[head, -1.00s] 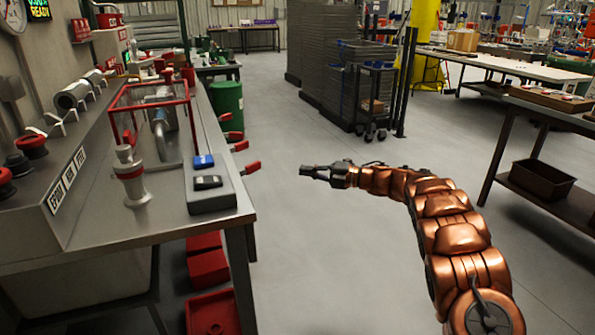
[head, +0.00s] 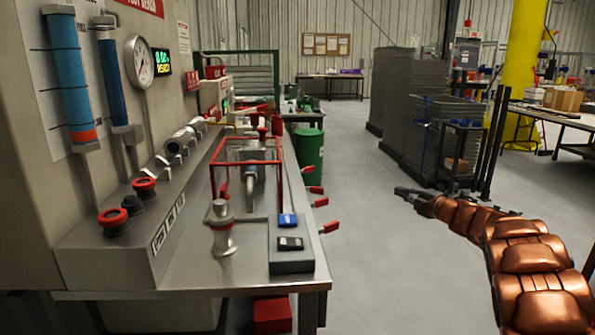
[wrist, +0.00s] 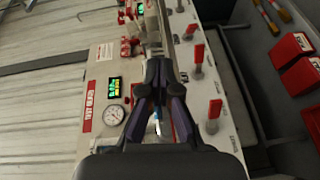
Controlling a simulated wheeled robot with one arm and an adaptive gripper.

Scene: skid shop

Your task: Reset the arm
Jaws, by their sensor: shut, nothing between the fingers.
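My gripper (head: 404,192) is at the end of my copper-coloured arm, in the right half of the head view. It is over the open aisle, to the right of the steel test bench (head: 190,272), and touches nothing there. In the wrist view my gripper (wrist: 158,135) has its two dark fingers together, with nothing held between them. The bench's panel with a dial and a green display lies beyond the fingers in that view.
The bench carries a red-framed clear guard (head: 246,165), a grey box with blue and black switches (head: 291,244) and red-handled levers at its right edge. A green drum (head: 308,155) stands behind. Dark stacks (head: 440,125) stand beyond my gripper. Grey floor lies between.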

